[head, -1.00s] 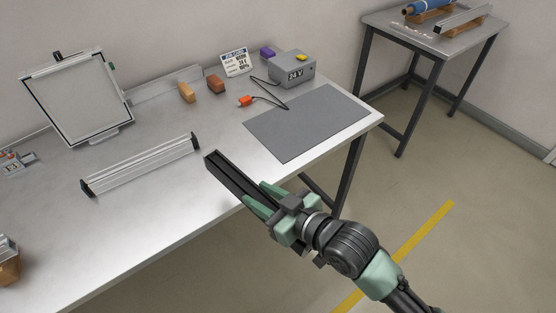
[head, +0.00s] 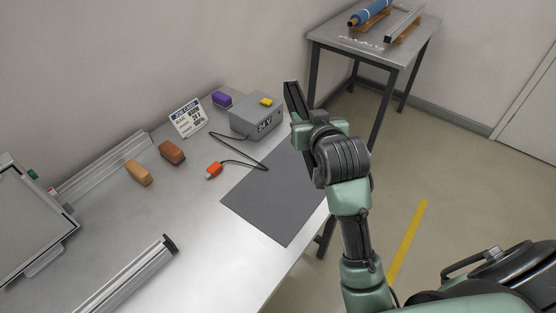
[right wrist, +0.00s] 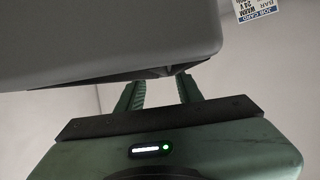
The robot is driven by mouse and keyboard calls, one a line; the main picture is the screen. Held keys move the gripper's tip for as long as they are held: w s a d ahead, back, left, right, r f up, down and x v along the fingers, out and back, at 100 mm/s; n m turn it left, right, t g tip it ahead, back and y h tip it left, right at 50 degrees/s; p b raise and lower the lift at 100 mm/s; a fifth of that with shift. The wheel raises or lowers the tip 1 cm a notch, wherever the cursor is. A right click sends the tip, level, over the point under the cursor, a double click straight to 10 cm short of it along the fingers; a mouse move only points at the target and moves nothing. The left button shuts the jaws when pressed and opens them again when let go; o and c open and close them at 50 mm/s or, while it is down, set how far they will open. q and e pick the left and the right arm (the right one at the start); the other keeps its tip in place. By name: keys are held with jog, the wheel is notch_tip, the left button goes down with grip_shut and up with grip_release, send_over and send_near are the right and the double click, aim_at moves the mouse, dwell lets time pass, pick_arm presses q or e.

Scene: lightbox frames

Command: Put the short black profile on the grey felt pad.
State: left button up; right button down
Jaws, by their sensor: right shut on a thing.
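The short black profile (head: 294,100) is in my right gripper (head: 314,122), tilted and raised, its free end pointing up in the head view. My right gripper is shut on its lower end. The profile shows just right of the grey power box, above the far end of the pad in the picture; its height over the table is hard to tell. The grey felt pad (head: 268,207) lies flat and bare at the table's right end, its far right part hidden by my arm. In the right wrist view, a large grey shape covers the fingertips (right wrist: 160,84). My left gripper is not in view.
The power box (head: 256,115) stands at the pad's far edge. Its cable and orange plug (head: 215,170) lie by the pad's left side. A job card (head: 188,118), a purple block (head: 222,99), two brown blocks (head: 171,152) and a silver profile (head: 128,278) are further left.

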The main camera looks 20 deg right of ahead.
jog(key=shift+d+f+h, duration=0.15)
jog(key=shift+d+f, duration=0.05)
jog(key=shift+f, duration=0.35)
jog(key=shift+d+f+h, duration=0.15)
jog(key=shift+d+f, duration=0.05)
jog(key=shift+f, duration=0.3)
jog(key=f, duration=1.7)
jog(key=shift+s+f, duration=0.2)
jog(key=shift+s, duration=0.05)
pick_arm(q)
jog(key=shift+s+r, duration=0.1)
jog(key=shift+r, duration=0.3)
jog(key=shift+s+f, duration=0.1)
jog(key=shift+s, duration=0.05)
pick_arm(e)
jog(key=shift+f, duration=0.15)
jog(key=c, duration=0.9)
grip_release()
